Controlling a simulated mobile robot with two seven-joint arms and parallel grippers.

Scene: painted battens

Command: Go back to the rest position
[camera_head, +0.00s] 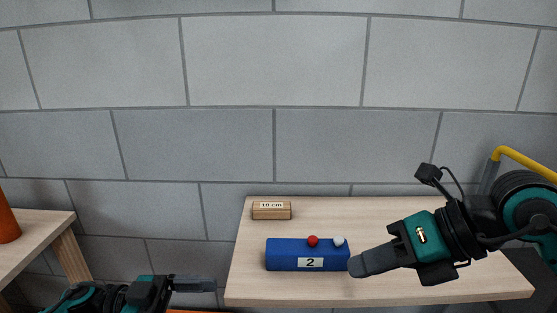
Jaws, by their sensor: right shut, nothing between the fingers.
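My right gripper (358,266) comes in from the right over the table, teal and black, its fingers shut with nothing between them. Its fingertips are close to the right end of a blue block (285,258) labelled "2"; I cannot tell whether they touch. A red ball-shaped knob (313,241) and a white one (338,241) show at the top of the blue block. My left gripper (207,285) is low in the view, left of the table's front corner, with its dark fingers pointing right. It is seen side-on, so its opening is hidden.
A small wooden block (271,210) labelled "10 cm" lies at the back left of the light wooden table (400,222). Another wooden table (35,232) at the left edge bears an orange object (7,222). A grey block wall (280,65) stands behind. Part of a yellow bar (522,159) shows at right.

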